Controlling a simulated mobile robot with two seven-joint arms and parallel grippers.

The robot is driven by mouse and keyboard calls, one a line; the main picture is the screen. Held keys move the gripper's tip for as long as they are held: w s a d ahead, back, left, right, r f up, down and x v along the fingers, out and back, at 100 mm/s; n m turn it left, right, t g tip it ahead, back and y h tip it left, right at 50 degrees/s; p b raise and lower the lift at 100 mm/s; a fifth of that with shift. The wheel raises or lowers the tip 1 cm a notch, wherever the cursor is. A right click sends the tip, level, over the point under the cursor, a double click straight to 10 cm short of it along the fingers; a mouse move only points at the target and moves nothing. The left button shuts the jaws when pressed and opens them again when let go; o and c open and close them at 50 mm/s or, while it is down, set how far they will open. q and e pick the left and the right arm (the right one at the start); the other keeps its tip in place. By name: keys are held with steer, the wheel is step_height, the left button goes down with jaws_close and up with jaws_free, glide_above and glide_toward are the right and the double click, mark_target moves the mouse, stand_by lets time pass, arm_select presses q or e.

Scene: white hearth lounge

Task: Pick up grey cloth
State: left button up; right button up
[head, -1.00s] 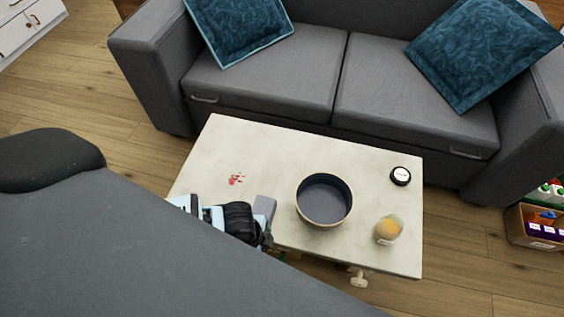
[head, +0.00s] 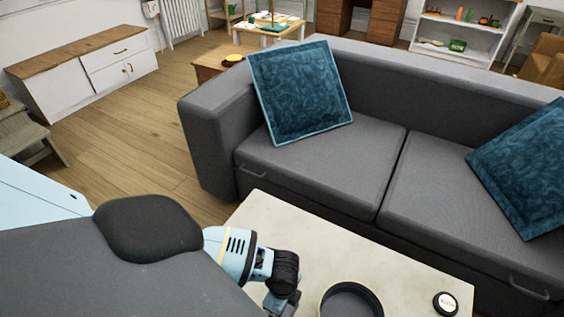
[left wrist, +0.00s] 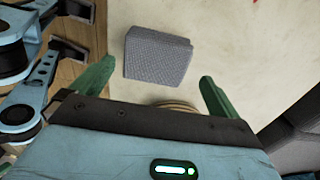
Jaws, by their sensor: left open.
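The grey cloth (left wrist: 157,56) lies as a small, folded-looking textured patch on the pale table top in the left wrist view. My left gripper (left wrist: 156,71) is open, with its two green fingers apart on either side of the cloth's near part in that view. The cloth is not held. In the head view my left wrist (head: 285,270) is over the near-left part of the table, and its fingers cannot be made out. I cannot clearly see the cloth there. My right gripper is not in view.
The pale table (head: 340,245) carries a dark round bowl (head: 350,300) close to my left wrist and a small black-and-white round item (head: 445,303). A grey sofa (head: 330,180) with blue cushions stands right behind the table. Wooden floor (head: 130,145) is clear at left.

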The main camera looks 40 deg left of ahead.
arm_select(q)
steer(key=f, duration=0.2)
steer(key=f+b, duration=0.1)
steer(key=f, duration=0.1)
steer(key=shift+s+f, duration=0.1)
steer(key=shift+s, duration=0.15)
steer(key=shift+f, duration=0.5)
steer(key=shift+c, duration=0.6)
steer(key=c, duration=0.8)
steer(key=shift+r, duration=0.15)
